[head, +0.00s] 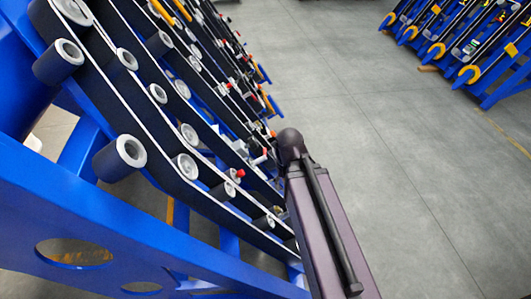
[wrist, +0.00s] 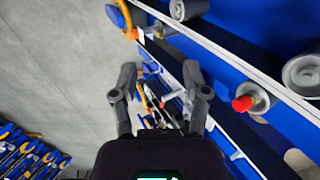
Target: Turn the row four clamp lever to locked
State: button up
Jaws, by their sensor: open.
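Several small levers with red tips show on the chassis rows. In the head view one red-tipped lever (head: 239,174) stands out from a rail, and more show farther up the rows. In the wrist view a red-tipped lever (wrist: 243,103) is to the right of my gripper (wrist: 160,80), on a grey round boss. Another small pale lever with a red end (wrist: 168,97) shows beyond, between the open fingers. I cannot tell which lever belongs to row four. My gripper is open and empty, and I see no contact. It is not visible in the head view.
The blue chassis frame (head: 110,225) fills the left of the head view, with black rails and grey rollers (head: 130,150). Grey floor (head: 400,130) lies clear on the right. Another blue rack with yellow hooks (head: 468,75) stands at the upper right.

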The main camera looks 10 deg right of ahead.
jog(key=shift+d, duration=0.2)
jog(key=m+t+y+b, duration=0.45)
jog(key=y+b, duration=1.35)
jog(key=b, duration=3.3)
send_near(265, 152)
jog(key=d+f, duration=0.1)
jog(key=d, duration=0.3)
jog(key=shift+s+a, duration=0.15)
jog(key=shift+s, duration=0.15)
jog(key=shift+a, duration=0.15)
jog(key=p+x, duration=0.1)
jog(key=x, duration=1.2)
jog(key=shift+w+a, duration=0.15)
jog(key=shift+a, duration=0.15)
